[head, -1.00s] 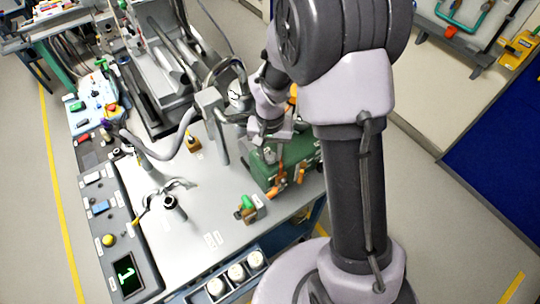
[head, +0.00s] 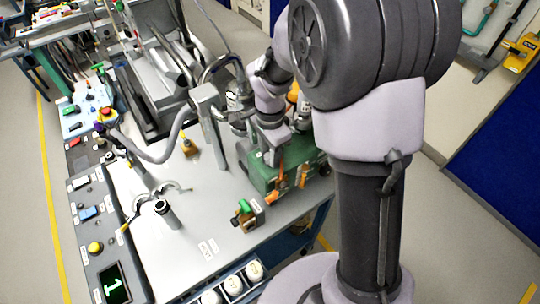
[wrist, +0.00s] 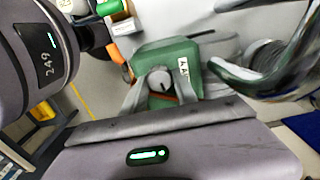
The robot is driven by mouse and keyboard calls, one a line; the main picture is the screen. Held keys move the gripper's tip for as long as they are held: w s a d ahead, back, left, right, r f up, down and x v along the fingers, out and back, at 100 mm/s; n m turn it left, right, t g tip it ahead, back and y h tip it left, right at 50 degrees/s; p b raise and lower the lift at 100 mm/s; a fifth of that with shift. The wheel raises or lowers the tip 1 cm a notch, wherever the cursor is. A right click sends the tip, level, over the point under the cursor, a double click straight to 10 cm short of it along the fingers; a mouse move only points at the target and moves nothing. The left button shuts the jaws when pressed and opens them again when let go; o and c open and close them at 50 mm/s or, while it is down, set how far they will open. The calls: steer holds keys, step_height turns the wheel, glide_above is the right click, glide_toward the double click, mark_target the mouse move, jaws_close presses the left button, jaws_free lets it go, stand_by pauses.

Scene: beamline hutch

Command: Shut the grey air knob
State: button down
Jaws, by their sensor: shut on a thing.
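A green box (head: 262,178) stands on the grey bench near its right edge; it also shows in the wrist view (wrist: 150,54). In the wrist view, the round grey knob (wrist: 159,77) sits at the green box between my two fingers. My gripper (wrist: 160,90) is shut on it, one finger on each side. A dark and orange strip shows just below the knob. In the head view, my gripper (head: 274,152) is over the green box, and my wrist hides the knob.
A clamp stand (head: 167,213), a bent hose (head: 160,152) and a button panel (head: 95,247) lie to the left. Bare bench shows between them.

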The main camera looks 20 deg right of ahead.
steer(key=shift+m+b, duration=0.5)
steer(key=shift+m, duration=0.5)
steer(key=c, duration=1)
jaws_free()
steer(key=shift+o, duration=0.2)
step_height(320, 180, up, 18)
steer(key=p, duration=0.4)
steer(key=shift+f+p, duration=0.25)
steer(key=shift+p, duration=0.1)
